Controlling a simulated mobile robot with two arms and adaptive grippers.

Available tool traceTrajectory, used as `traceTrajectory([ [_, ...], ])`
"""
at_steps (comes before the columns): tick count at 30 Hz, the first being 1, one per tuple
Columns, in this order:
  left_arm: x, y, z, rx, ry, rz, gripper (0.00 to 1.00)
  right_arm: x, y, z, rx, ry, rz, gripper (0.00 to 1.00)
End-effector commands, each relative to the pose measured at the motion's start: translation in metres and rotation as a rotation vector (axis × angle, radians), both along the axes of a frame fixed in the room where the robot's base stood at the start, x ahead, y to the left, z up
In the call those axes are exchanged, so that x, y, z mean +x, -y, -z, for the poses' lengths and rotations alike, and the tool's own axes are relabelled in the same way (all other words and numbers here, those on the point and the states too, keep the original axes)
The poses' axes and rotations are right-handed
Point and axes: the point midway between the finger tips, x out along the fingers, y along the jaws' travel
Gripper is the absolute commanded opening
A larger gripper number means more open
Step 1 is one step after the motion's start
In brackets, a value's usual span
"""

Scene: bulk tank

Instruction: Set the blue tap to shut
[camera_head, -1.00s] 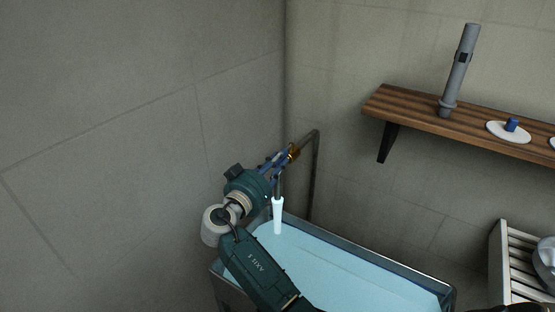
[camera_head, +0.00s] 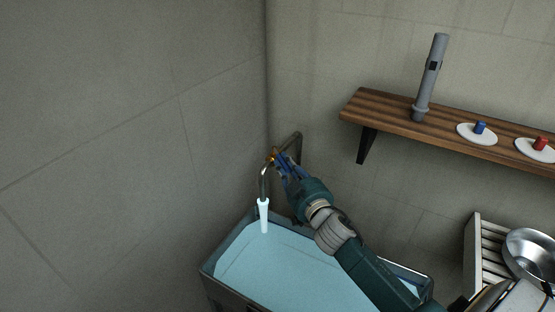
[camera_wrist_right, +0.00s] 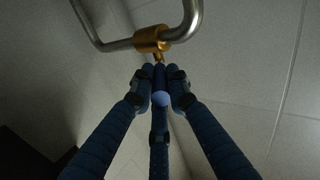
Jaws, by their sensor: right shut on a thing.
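The blue tap's handle (camera_wrist_right: 160,98) shows in the right wrist view as a short blue lever below a brass valve body (camera_wrist_right: 152,39) on a grey pipe. The brass body also shows in the head view (camera_head: 271,154), near the room corner. My right gripper (camera_head: 279,164) reaches it from the lower right. Its blue fingers (camera_wrist_right: 161,82) are shut around the lever and hide much of it. A pale white column (camera_head: 263,215) that looks like running water drops from the spout into the tank (camera_head: 207,269). My left gripper is out of view.
A wooden shelf (camera_head: 385,112) on the right wall carries a grey tube (camera_head: 430,78) and white discs with a blue knob (camera_head: 480,127) and a red knob (camera_head: 541,143). A slatted rack with a metal bowl (camera_head: 532,250) stands at lower right.

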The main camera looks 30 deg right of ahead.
Motion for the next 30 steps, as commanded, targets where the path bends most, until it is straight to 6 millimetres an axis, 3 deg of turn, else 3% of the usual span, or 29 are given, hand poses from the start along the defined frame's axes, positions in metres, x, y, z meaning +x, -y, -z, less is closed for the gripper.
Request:
traceTrajectory([
  [1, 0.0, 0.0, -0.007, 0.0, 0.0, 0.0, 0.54, 0.0, 0.009, -0.009, -0.015, 0.006, -0.043, 0.0],
  [7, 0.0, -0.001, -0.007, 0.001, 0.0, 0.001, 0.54, 0.002, 0.025, -0.006, -0.015, 0.006, -0.232, 0.0],
  [18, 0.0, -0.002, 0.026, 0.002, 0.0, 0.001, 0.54, 0.009, 0.046, -0.004, -0.009, 0.013, -0.517, 0.0],
  [30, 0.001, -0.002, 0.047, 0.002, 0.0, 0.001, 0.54, 0.013, 0.054, -0.006, -0.003, 0.013, -0.651, 0.0],
])
